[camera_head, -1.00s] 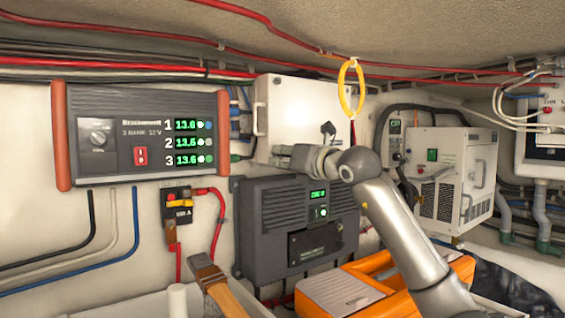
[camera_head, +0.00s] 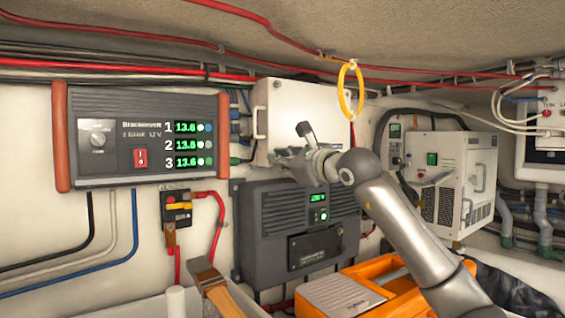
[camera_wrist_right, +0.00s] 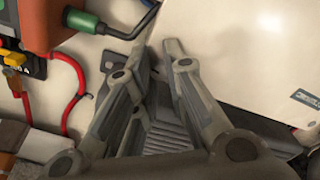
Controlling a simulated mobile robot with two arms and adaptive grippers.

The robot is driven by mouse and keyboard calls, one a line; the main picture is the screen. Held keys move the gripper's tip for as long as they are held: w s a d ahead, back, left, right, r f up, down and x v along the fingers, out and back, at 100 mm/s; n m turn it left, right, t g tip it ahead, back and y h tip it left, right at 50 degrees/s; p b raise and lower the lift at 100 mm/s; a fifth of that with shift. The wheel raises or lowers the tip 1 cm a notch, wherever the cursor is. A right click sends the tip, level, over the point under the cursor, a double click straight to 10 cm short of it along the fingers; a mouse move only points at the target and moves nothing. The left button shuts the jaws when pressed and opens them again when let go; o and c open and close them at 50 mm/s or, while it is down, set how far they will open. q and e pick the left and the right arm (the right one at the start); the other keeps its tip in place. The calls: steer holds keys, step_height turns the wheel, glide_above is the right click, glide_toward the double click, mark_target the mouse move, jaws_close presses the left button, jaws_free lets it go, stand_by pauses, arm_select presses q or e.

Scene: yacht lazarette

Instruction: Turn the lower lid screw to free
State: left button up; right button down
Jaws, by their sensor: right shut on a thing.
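The white box (camera_head: 290,108) with its flat lid is on the back wall, and the lid also shows at the right of the right wrist view (camera_wrist_right: 240,55). My right gripper (camera_head: 277,159) is at the box's lower edge in the head view. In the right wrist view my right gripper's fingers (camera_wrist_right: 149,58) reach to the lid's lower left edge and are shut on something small. It is at the place of the lower lid screw, but the fingers hide it and its turn cannot be seen. My left gripper is in neither view.
A dark grey charger (camera_head: 290,235) sits just below the gripper. A battery monitor (camera_head: 140,135) is at left, with a green cable gland (camera_wrist_right: 83,20) near my fingers. A yellow ring (camera_head: 344,90) hangs beside the box. An orange case (camera_head: 375,275) stands below.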

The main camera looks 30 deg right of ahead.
steer(key=shift+n, duration=1.1)
steer(key=c, duration=1.4)
jaws_free()
steer(key=shift+s, duration=0.1)
steer(key=s, duration=0.4)
steer(key=s+d, duration=0.1)
steer(key=s, duration=0.6)
steer(key=shift+s+d, duration=0.35)
steer(key=shift+s, duration=0.05)
